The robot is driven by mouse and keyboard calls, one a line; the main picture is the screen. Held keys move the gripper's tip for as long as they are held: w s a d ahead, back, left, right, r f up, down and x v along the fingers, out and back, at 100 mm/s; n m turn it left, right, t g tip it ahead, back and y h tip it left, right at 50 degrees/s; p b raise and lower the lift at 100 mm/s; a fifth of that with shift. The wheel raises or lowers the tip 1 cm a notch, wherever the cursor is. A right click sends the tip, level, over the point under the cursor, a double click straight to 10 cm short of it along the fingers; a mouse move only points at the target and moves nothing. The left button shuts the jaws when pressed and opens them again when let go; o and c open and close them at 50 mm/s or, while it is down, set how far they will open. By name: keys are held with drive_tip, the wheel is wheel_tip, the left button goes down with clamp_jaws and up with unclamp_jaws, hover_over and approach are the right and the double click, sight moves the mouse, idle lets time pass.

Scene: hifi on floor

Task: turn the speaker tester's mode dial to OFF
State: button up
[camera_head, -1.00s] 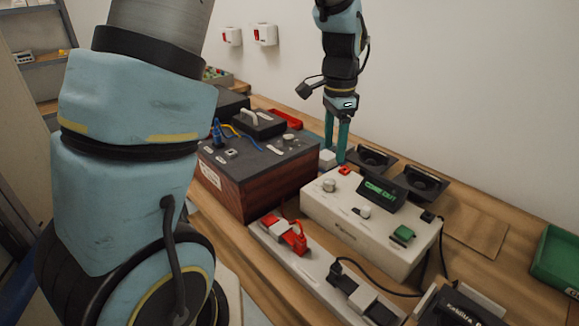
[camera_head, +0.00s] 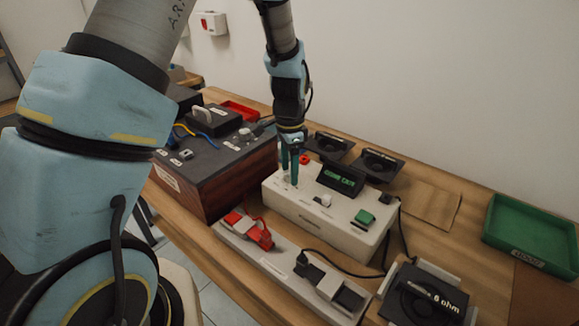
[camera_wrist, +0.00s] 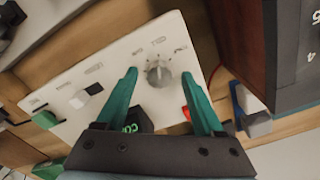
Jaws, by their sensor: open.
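The speaker tester (camera_head: 300,219) is a cream box with a green-lit display (camera_head: 340,179) and a green square part at its right end. Its top panel also shows in the wrist view (camera_wrist: 115,68). The round silver mode dial (camera_wrist: 158,76) sits on that panel with small labels around it, too small to read. My gripper (camera_head: 289,182) points down over the tester's left end. In the wrist view its two teal fingers are open, with the dial showing between the tips; I cannot tell whether they touch it. In the head view the fingers mostly hide the dial.
A dark-topped wooden box (camera_head: 215,180) with wires stands close on the left. Two black speakers (camera_head: 378,164) sit behind the tester. A power strip (camera_head: 285,262) with a red plug runs in front. A green tray (camera_head: 530,230) is at the right.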

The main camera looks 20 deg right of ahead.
drive_tip(key=shift+f, duration=0.2)
drive_tip(key=shift+c, duration=0.2)
clamp_jaws()
idle(0.4)
